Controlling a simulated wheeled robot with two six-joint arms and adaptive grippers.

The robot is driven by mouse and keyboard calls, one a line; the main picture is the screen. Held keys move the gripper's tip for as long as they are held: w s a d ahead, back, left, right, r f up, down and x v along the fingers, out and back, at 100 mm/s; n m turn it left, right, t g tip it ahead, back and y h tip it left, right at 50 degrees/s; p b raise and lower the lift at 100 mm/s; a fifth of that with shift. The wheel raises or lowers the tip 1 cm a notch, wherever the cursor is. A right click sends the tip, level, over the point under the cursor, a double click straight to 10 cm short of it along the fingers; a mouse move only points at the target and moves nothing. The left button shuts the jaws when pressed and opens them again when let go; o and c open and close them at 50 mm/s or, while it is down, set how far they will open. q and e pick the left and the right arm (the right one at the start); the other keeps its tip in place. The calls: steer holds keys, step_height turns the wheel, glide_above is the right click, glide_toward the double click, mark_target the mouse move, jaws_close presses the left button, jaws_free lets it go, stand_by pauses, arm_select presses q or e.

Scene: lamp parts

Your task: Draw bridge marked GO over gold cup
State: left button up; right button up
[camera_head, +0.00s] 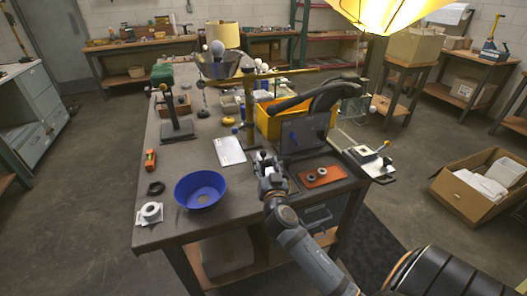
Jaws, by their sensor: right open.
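My right gripper (264,160) is open and empty over the front of the workbench, between a white sheet and an upright dark panel. Its arm comes in from the lower right. I cannot make out any GO marking at this size. A gold post (249,103) stands mid-bench with a gold horizontal arm (285,72) near its top; I cannot tell whether either belongs to the bridge. I cannot single out the gold cup with certainty; a small yellow round part (228,121) lies left of the post. My left gripper is out of view.
A blue bowl (201,189) and a white ring part (151,212) sit at the bench's front left. A white sheet (229,151) lies mid-bench. The dark panel (303,137), yellow bin (276,124) and orange tray (322,177) crowd the right. A lit yellow shade (390,12) hangs above.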

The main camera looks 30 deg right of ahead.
mark_target(264, 156)
steer(key=x, duration=0.4)
steer(key=shift+w+d+p, duration=0.15)
steer(key=shift+w+p, duration=0.2)
steer(key=shift+w, duration=0.05)
steer(key=shift+w+d+f, duration=0.1)
steer(key=shift+w+d, duration=0.1)
steer(key=shift+w, duration=0.15)
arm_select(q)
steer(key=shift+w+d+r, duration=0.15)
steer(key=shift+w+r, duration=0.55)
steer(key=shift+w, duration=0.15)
arm_select(e)
steer(key=shift+c, duration=0.6)
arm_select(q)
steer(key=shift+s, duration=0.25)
arm_select(e)
jaws_close()
